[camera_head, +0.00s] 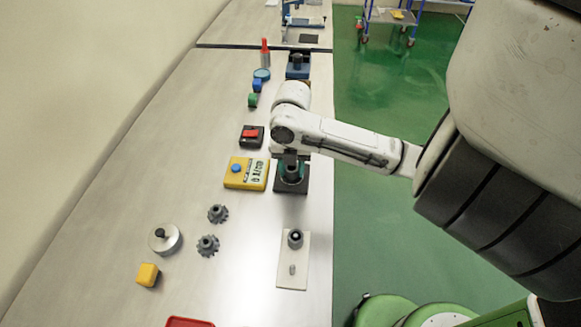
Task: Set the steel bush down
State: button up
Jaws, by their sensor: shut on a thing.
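My gripper (291,166) points down at the middle of the bench, low over a dark square block (291,189). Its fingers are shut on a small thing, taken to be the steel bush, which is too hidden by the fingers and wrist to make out. A teal part shows around the fingertips. I cannot tell whether the held thing touches the block. A pale plate (292,283) lies nearer on the bench. It carries a dark round piece (295,238) at its far end and a small bare pin (292,269) nearer.
A yellow box (246,184) with a blue button sits just left of the block. The bench's right edge is close by.

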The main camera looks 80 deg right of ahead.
jog(key=o, duration=1.2)
jog(key=shift+f, duration=0.15)
jog(key=shift+c, duration=0.2)
notch_tip(320, 180, up, 12)
jog(key=shift+r, duration=0.2)
